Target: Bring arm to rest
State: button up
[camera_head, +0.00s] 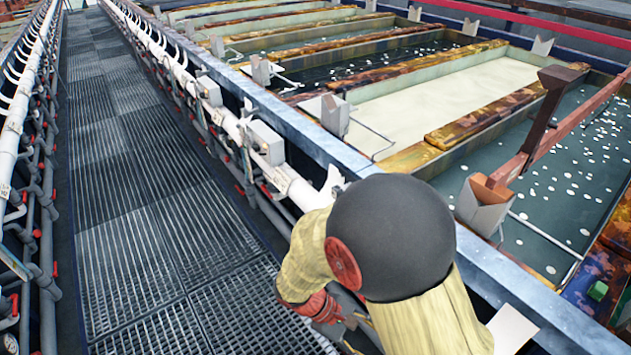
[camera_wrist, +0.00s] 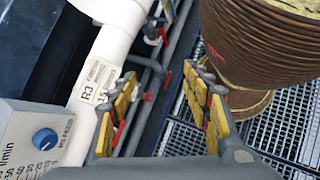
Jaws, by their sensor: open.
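My arm, in yellow covers with a dark round joint, is folded at the bottom middle of the head view, beside the walkway edge. My gripper (camera_wrist: 160,112) is open in the wrist view. Its two fingers with yellow pads stand apart, and I see nothing held between them. In the head view my gripper (camera_head: 352,322) shows only in part, low beside the red wrist part; the arm hides the rest.
A grated walkway (camera_head: 150,200) runs along the left. A white pipe (camera_head: 235,128) lines the tank edge; in the wrist view the labelled pipe (camera_wrist: 103,68) and a blue-knobbed meter box (camera_wrist: 35,140) are close left of the fingers. Tanks, including a cream one (camera_head: 440,105), lie right.

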jog(key=s+d+r+m+t+y, duration=0.1)
jog(key=r+m+t+y, duration=0.1)
jog(key=r, duration=0.6)
jog(key=s+d+r+m+t+y, duration=0.2)
jog(key=r+m, duration=0.3)
jog(key=r, duration=0.4)
jog(key=s+d+r+m+t+y, duration=0.1)
jog(key=d+r+m+t+y, duration=0.1)
jog(key=r, duration=0.7)
jog(key=m+t+y, duration=0.1)
jog(key=y, duration=0.1)
jog(key=shift+s+d+r+m+t+y+b, duration=0.2)
jog(key=shift+s+d+m+t+y+b, duration=0.1)
jog(key=shift+s+m+t, duration=0.1)
jog(key=shift+c, duration=0.2)
